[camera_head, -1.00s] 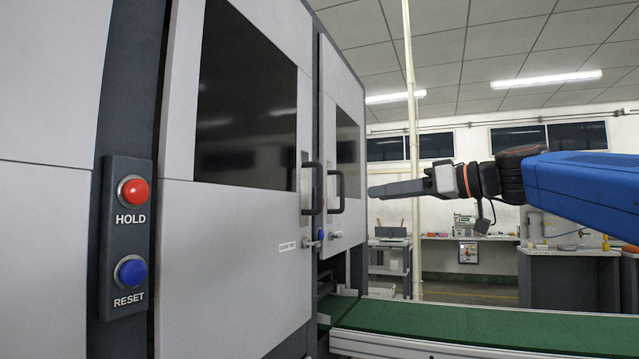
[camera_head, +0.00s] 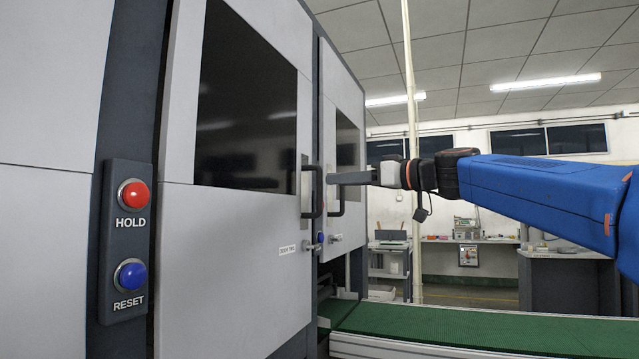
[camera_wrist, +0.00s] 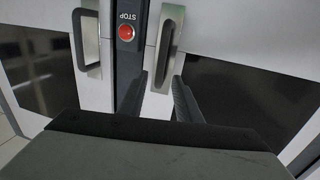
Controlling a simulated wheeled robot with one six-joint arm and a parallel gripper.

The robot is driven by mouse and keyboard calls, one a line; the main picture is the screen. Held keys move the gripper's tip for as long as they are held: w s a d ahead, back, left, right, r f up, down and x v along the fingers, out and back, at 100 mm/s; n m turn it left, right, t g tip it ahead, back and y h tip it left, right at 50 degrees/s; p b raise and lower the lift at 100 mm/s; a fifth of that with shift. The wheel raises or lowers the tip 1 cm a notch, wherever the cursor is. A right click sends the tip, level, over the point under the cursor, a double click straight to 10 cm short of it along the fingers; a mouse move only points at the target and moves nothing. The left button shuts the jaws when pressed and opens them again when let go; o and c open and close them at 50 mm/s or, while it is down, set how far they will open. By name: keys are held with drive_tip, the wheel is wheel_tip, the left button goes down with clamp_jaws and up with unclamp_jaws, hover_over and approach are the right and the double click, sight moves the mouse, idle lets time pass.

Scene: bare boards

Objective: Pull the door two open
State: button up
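Door two (camera_head: 240,225) is the grey panel with a dark window and a small label in the head view, and it looks shut. Its dark upright bar handle (camera_head: 318,190) is on its right edge. In the wrist view, which is upside down, this handle (camera_wrist: 168,45) appears on the right. My gripper (camera_head: 330,178) reaches in from the right, its tip close to the handle in the head view. In the wrist view my gripper (camera_wrist: 161,76) has its two dark fingers apart, on either side of the handle's near end. I cannot tell whether they touch it.
A neighbouring door (camera_head: 345,190) with its own handle (camera_head: 341,192) lies just beyond. A red stop button (camera_wrist: 126,32) sits between the handles in the wrist view. HOLD (camera_head: 134,195) and RESET (camera_head: 130,274) buttons are at left. A green conveyor (camera_head: 450,328) runs below the arm.

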hover_over(319, 209)
drive_tip(key=shift+w, duration=0.4)
clamp_jaws()
